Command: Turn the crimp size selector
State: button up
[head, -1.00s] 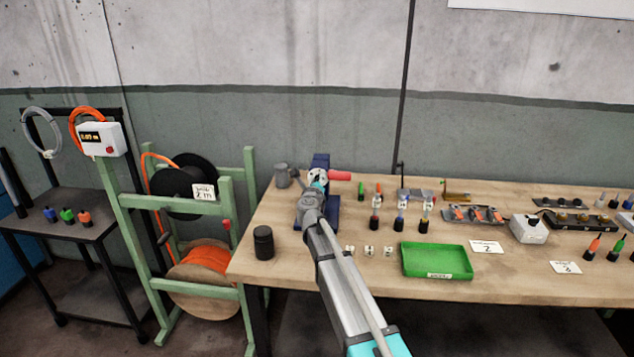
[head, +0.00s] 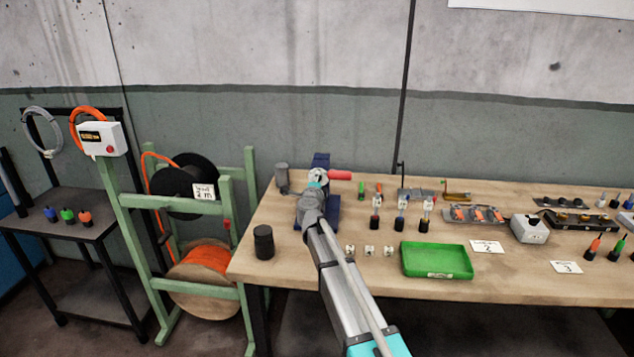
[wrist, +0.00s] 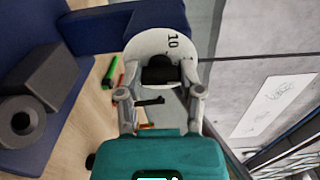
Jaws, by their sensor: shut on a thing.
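The crimp size selector (wrist: 160,50) is a pale round dial marked "10" with a dark centre. In the wrist view it sits between the fingers of my gripper (wrist: 162,88), which is shut on it. A bit of the dial (head: 315,175) shows in the head view at the top of my arm. The blue crimp press (head: 320,160) stands behind it, and its blue body (wrist: 110,25) fills the upper left of the wrist view. A red handle (head: 340,175) sticks out to the right. My arm hides much of the press.
A black cylinder (head: 264,242) stands near the bench's left end. A green tray (head: 436,261) lies right of my arm, with small white pieces (head: 369,251) between. Several connectors and tools stand farther right. A cable-reel rack (head: 228,205) is beside the bench.

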jog(key=shift+n, duration=0.3)
jog(key=o, duration=1.1)
jog(key=shift+o, duration=0.2)
jog(key=shift+s, duration=0.15)
jog(key=s, duration=1.1)
jog(key=shift+s+a, duration=0.25)
jog(key=shift+s, duration=0.1)
